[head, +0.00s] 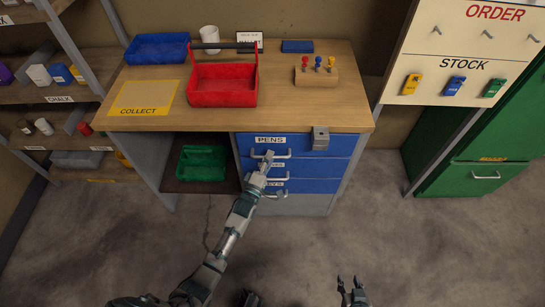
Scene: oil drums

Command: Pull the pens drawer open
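The pens drawer (303,144) is the top blue drawer of the stack under the right side of the desk, with a white PENS label and a silver bar handle. It looks shut, level with the drawers below. My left gripper (267,157) is at its handle, overlapping the bar from in front. Whether its fingers are closed around the bar is too small to tell. My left arm hides part of the two lower drawers' labels and handles. My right gripper (350,281) is low in the view, away from the desk, with its fingers apart and empty.
The desk (200,119) carries a red caddy (222,87), a blue tray (157,48) and a wooden block with pens (317,76). A grey metal block (320,138) sits at the desk's front edge, over the pens drawer. The floor in front is clear.

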